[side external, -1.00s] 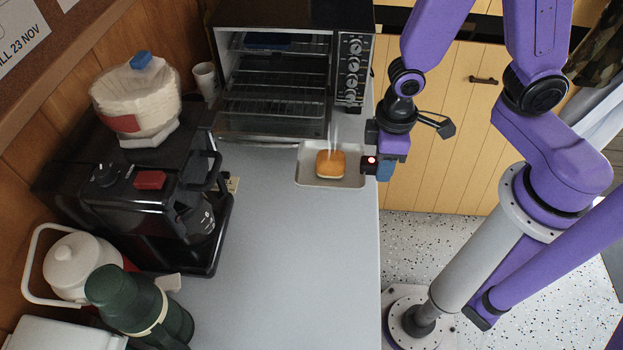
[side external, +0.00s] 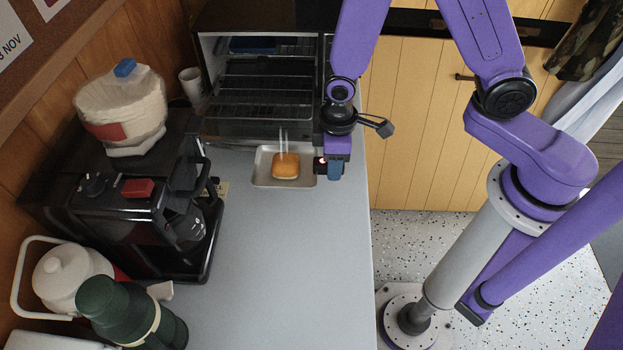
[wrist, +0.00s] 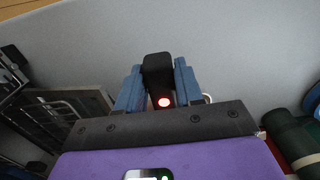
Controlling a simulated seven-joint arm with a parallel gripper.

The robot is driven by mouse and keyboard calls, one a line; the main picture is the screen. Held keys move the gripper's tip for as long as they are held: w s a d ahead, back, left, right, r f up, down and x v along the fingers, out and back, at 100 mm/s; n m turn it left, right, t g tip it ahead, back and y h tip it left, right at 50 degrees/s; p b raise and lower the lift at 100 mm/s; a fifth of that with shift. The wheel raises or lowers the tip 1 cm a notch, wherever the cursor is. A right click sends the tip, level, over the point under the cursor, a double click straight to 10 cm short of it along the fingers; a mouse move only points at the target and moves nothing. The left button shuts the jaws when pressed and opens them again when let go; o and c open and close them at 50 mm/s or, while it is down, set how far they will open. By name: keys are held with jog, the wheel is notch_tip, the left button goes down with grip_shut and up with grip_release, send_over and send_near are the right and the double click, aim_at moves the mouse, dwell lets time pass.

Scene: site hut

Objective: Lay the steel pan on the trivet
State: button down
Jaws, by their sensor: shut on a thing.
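The steel pan (side external: 262,178) is a shallow rectangular tray carrying a golden bun (side external: 286,166), with pale wisps above it. It is level, in front of the oven over the grey counter; I cannot tell whether it touches the counter. My gripper (side external: 331,168) is at the pan's right edge, shut on its black grip with a red light. The wrist view shows that black grip (wrist: 158,75) between my blue fingers. The pan's body cannot be made out in the wrist view. I cannot pick out the trivet in either view.
The oven (side external: 265,95) stands open behind the pan, its racks showing. A green flask (side external: 125,310) and white kettle (side external: 70,270) are at front left. The counter's front middle (side external: 285,265) is clear.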

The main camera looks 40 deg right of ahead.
aim_at(313, 172)
jog(key=w+f, duration=0.1)
jog(key=f, duration=0.1)
jog(key=w+a+f, duration=0.1)
jog(key=w, duration=0.1)
jog(key=w+a+f, duration=0.1)
jog(key=f, duration=0.1)
jog(key=shift+w+f, duration=0.2)
jog(key=shift+f, duration=0.1)
jog(key=shift+w+a+f, duration=0.1)
jog(key=shift+w+f, duration=0.05)
jog(key=shift+f, duration=1.55)
jog(key=c, duration=0.7)
grip_release()
jog(key=shift+f, duration=0.1)
jog(key=shift+c, duration=0.2)
notch_tip(313, 172, up, 12)
jog(key=shift+r, duration=0.1)
jog(key=shift+r, duration=0.1)
